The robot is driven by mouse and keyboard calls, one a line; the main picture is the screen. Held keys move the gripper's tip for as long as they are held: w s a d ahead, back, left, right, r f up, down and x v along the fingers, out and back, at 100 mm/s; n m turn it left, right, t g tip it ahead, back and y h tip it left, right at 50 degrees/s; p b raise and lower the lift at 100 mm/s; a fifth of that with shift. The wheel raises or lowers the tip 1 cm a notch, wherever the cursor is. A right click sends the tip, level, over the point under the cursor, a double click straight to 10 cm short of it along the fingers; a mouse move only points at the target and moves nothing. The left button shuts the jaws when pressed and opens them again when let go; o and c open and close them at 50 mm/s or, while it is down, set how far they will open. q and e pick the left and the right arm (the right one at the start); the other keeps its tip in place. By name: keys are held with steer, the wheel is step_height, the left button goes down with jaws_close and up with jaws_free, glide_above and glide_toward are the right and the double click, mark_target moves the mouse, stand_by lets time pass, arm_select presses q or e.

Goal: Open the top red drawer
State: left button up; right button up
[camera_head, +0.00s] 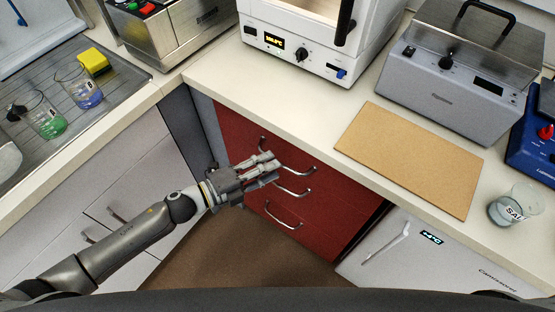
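The red drawer unit (240,137) sits under the counter in the middle, with three drawers and curved metal handles one above another. The top red drawer looks closed. Its handle (303,170) is partly covered by my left gripper. My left gripper (277,164) reaches in from the left and is in front of the drawer fronts, at the left part of the top handle. I cannot tell whether it touches the handle or how far its fingers are apart. The middle handle (293,193) and bottom handle (284,222) are just below it. My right gripper is not in view.
The counter holds a white oven (320,62), a grey bath (450,95), a brown board (410,155) and a glass beaker (512,205). A white appliance (420,255) stands right of the drawers, grey cabinets (130,190) left. Brown floor (240,260) before the drawers is clear.

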arm_select(q)
steer(key=shift+x, duration=1.8)
steer(key=shift+a, duration=0.1)
jaws_close()
